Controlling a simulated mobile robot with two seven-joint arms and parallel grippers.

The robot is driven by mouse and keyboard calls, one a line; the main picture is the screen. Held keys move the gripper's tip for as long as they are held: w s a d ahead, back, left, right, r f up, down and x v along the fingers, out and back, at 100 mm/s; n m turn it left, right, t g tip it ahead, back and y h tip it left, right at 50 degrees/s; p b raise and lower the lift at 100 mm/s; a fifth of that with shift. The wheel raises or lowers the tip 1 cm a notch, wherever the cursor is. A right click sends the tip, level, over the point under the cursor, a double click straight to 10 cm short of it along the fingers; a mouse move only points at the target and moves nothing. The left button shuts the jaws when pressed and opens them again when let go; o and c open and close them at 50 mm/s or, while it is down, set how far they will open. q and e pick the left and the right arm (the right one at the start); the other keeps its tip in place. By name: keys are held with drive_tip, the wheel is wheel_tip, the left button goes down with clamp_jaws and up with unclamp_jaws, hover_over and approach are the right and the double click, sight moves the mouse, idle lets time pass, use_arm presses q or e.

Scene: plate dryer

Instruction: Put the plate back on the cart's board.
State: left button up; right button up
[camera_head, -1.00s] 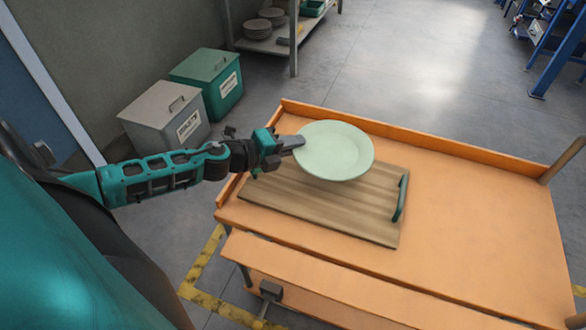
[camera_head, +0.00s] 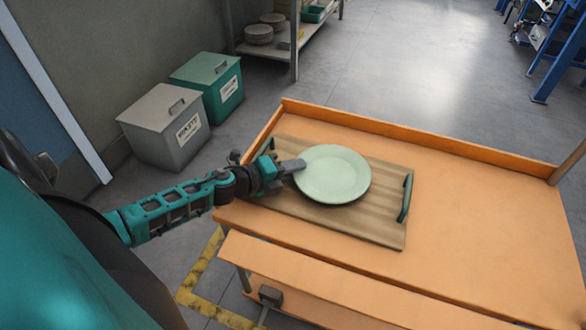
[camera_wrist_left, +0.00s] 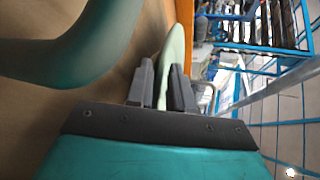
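The pale green plate (camera_head: 334,175) is flat, over the middle of the wooden board (camera_head: 370,229) on the orange cart (camera_head: 470,220). It looks level and at or very near the board's surface; I cannot tell whether it touches. My left gripper (camera_head: 297,165) reaches in from the left and has the plate's left rim between its fingers. In the left wrist view, the plate (camera_wrist_left: 175,60) shows edge-on between the two grey fingers (camera_wrist_left: 162,92), which look closed on it. My right gripper is out of view.
The board has dark green handles, one at its right end (camera_head: 405,198). The cart has a raised rim (camera_head: 420,133) along the back. A grey bin (camera_head: 165,125) and a green bin (camera_head: 208,85) stand on the floor at left. Cart top right of the board is clear.

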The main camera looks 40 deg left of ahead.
use_arm(q)
drive_tip(key=v, duration=1.2)
drive_tip(key=shift+p, duration=0.3)
drive_tip(key=shift+s, duration=0.1)
idle(0.4)
